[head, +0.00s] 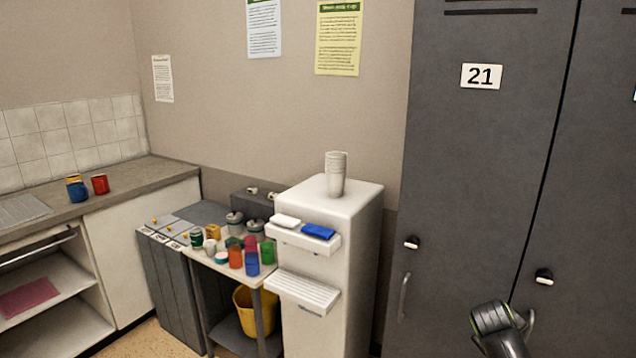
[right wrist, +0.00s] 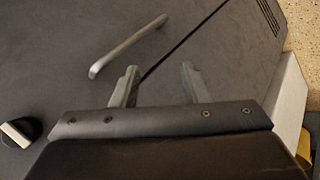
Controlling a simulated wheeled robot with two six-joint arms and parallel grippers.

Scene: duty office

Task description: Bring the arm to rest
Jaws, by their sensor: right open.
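My right gripper shows at the lower right of the head view, in front of the grey locker (head: 470,150) marked 21. In the right wrist view the right gripper (right wrist: 158,80) has its two fingers apart with nothing between them. A dark locker knob (right wrist: 18,132) is at the left edge of the wrist view. My left gripper is not in view.
A white dispenser (head: 330,210) with stacked cups (head: 335,174) stands left of the lockers. A small table (head: 200,262) holds several cups and jars, with a yellow bin (head: 243,302) below. A counter (head: 110,185) with mugs is at the left.

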